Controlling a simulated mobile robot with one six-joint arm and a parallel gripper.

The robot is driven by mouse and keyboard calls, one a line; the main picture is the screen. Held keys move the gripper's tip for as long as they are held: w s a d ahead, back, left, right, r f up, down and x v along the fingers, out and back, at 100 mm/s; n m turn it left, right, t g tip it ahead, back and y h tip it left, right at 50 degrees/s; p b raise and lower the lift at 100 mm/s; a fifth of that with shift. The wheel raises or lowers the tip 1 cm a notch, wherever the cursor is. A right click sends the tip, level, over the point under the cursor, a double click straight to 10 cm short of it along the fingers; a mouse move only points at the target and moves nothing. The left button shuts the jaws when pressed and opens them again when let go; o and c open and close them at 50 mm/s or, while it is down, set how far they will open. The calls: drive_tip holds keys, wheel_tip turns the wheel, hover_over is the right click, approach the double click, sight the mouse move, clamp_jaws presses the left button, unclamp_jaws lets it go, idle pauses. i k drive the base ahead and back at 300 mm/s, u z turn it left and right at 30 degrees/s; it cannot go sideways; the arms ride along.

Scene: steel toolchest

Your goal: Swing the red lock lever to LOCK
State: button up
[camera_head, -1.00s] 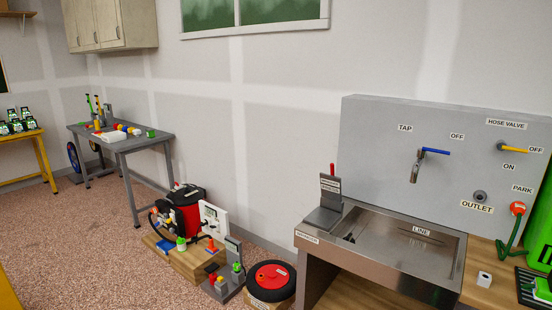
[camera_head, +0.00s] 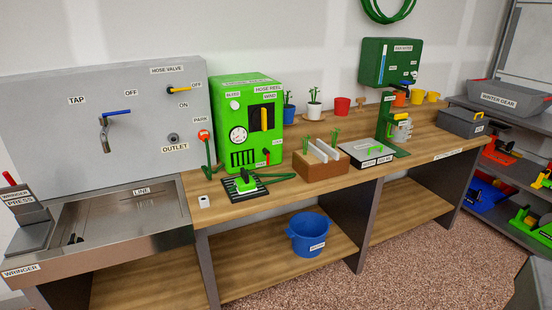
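The green hose reel box (camera_head: 237,112) stands on the wooden bench, left of the middle of the view. A small red lever (camera_head: 266,156) sits low on the right of its front face. Small labels sit above and left of this lever, too small to read surely, so I cannot tell which position it is in. A black winder with a yellow handle (camera_head: 264,117) is above it, and a round gauge (camera_head: 238,134) is to the left. My gripper is not in view.
A green sprinkler on a black mat (camera_head: 247,183) lies in front of the box. A brown divided box (camera_head: 321,163) stands to its right. The steel sink (camera_head: 120,222) and tap panel are left. Open floor (camera_head: 400,270) lies before the bench.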

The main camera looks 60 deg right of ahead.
sight(264, 151)
drive_tip(key=z, duration=4.6)
drive_tip(key=i, duration=0.1)
drive_tip(key=u, duration=2.9)
drive_tip(key=i, duration=0.6)
drive_tip(key=z, duration=0.05)
drive_tip(key=k, duration=0.6)
drive_tip(key=u, duration=0.05)
